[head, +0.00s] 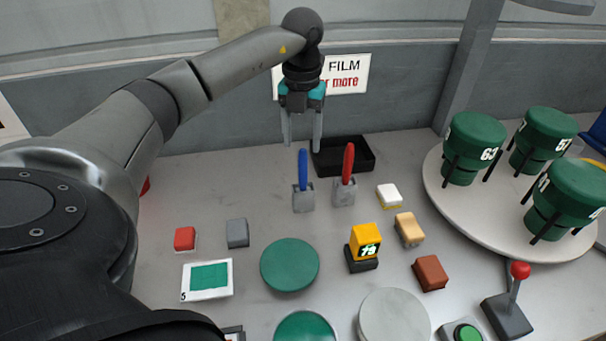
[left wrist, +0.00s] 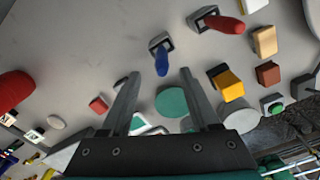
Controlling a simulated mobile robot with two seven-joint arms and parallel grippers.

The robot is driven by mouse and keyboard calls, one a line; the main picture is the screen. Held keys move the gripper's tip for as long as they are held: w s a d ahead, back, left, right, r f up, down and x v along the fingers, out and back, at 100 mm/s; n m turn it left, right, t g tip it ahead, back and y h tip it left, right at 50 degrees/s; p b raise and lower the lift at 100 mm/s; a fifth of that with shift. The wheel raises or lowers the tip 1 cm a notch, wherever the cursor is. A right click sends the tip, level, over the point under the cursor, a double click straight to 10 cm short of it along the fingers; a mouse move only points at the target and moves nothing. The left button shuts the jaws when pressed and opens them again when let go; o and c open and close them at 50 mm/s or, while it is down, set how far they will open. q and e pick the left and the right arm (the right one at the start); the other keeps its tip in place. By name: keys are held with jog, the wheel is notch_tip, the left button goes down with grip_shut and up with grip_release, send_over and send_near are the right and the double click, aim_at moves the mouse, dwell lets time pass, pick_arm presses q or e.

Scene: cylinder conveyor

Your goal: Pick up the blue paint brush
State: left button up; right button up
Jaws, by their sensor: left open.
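The blue paint brush (head: 302,170) stands upright in a small grey holder (head: 303,197) on the table, left of a red brush (head: 348,162) in a like holder. My left gripper (head: 302,145) is open and empty, with its fingers pointing down above and behind the blue brush. In the left wrist view the blue brush (left wrist: 162,62) shows beyond and between the two open fingertips (left wrist: 160,78), apart from them. The red brush (left wrist: 222,23) is at the upper right there. My right gripper is in neither view.
A black tray (head: 366,167) lies behind the red brush. Green discs (head: 290,265), a yellow block with a display (head: 365,241) and several small blocks stand nearer. A round table (head: 445,205) with green canisters is at right. The wall (head: 200,121) rises behind.

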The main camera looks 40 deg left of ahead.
pick_arm(q)
send_over(303, 189)
jog(key=f, duration=0.7)
jog(key=shift+w+a+f, duration=0.3)
jog(key=shift+w, duration=0.05)
grip_shut()
